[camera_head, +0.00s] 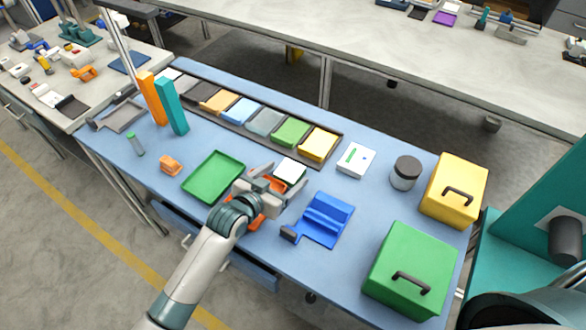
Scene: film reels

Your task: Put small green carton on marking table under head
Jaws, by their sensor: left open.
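A green box with a dark handle (415,262) stands at the front right of the blue table. A flatter green piece (291,133) lies in the long row at the back. I cannot tell for sure which one is the small green carton. A teal machine (545,190) with a dark cylindrical head (565,238) stands at the right edge. A flat teal surface (497,262) below it looks like the marking table, partly cut off. My left gripper (283,184) is open over the middle of the blue table, beside a white-topped block (290,170). My right gripper is not visible.
A yellow box with a handle (455,188) and a grey-lidded jar (405,173) stand at the right. A green tray (213,177), a blue holder (325,218) and an orange block (170,165) lie around my left gripper. Tall orange (152,98) and teal (171,107) pieces stand at the left.

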